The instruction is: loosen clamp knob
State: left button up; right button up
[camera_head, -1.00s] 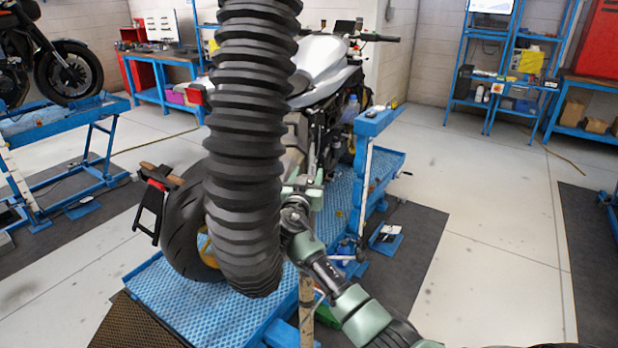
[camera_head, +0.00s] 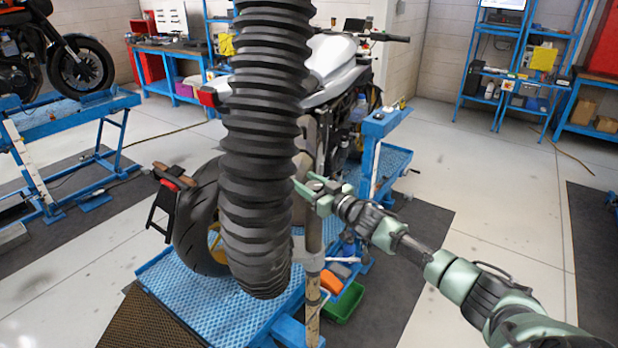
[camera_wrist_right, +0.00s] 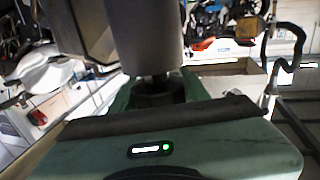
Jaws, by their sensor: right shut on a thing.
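My right gripper (camera_head: 318,188) is at the upright brownish post (camera_head: 313,235), just right of the thick black ribbed hose. In the right wrist view, a small dark round knob (camera_wrist_right: 155,92) sits between my green fingers, and I take it to be the clamp knob. My right gripper is shut on it. A wide grey cylinder (camera_wrist_right: 152,38) stands right behind the knob in that view and looks like the post. In the head view the knob is too small and covered to make out. My left gripper is not in view.
The black ribbed hose (camera_head: 260,150) hangs in front and hides part of the motorcycle (camera_head: 335,70). The bike stands on a blue lift (camera_head: 215,305). A green tray (camera_head: 343,303) lies below my right arm. Open floor (camera_head: 480,190) is to the right.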

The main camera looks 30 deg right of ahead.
jog(key=shift+s+a+f+n+g+y+b, duration=0.1)
jog(key=shift+s+a+n+g+y+b, duration=0.15)
jog(key=shift+n+g+y+b, duration=1.5)
jog(key=shift+s+a+r+n+g+y+b, duration=0.15)
jog(key=shift+a+n+g+y+b, duration=0.3)
jog(key=shift+n+y+b, duration=1.35)
jog(key=shift+s+a+f+n+g+y+b, duration=0.2)
jog(key=shift+n+g+y+b, duration=0.8)
jog(key=shift+y+b, duration=1.8)
jog(key=shift+m+h+b, duration=0.25)
jog(key=shift+h+b, duration=0.4)
jog(key=o, duration=1.4)
jog(key=shift+a, duration=0.1)
jog(key=shift+c, duration=0.2)
jog(key=b+v, duration=0.2)
jog(key=v, duration=0.5)
jog(key=shift+d, duration=0.4)
